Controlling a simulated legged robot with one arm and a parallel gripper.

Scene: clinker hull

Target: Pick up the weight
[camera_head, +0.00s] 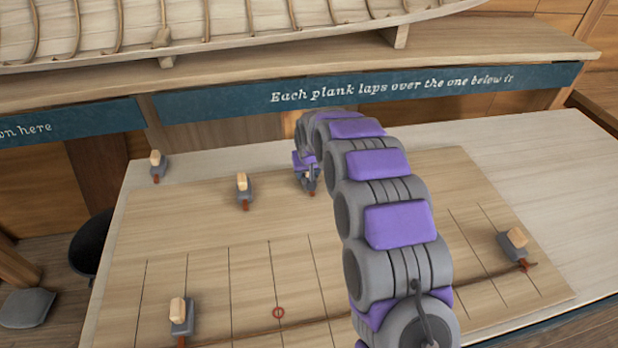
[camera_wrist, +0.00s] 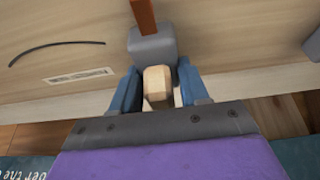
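A weight with a grey body (camera_wrist: 152,47), a pale wooden knob (camera_wrist: 157,83) and a red-brown tip (camera_wrist: 143,15) sits at my gripper in the wrist view. My gripper's (camera_wrist: 158,84) two blue fingers stand apart, one on each side of the knob, with narrow gaps showing beside it. In the head view my gripper (camera_head: 308,178) is low at the far part of the board, and my arm partly hides this weight. Similar weights stand at the far left (camera_head: 157,168), left of my gripper (camera_head: 243,192), front left (camera_head: 181,318) and right (camera_head: 513,244).
A marked wooden board (camera_head: 200,240) lies on the pale table (camera_head: 540,150). A thin brown strip (camera_head: 300,326) curves along its front. Behind it rise a lettered blue panel (camera_head: 230,100) and a ledge under the hull (camera_head: 250,40). A thin black curved line (camera_wrist: 50,44) shows in the wrist view.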

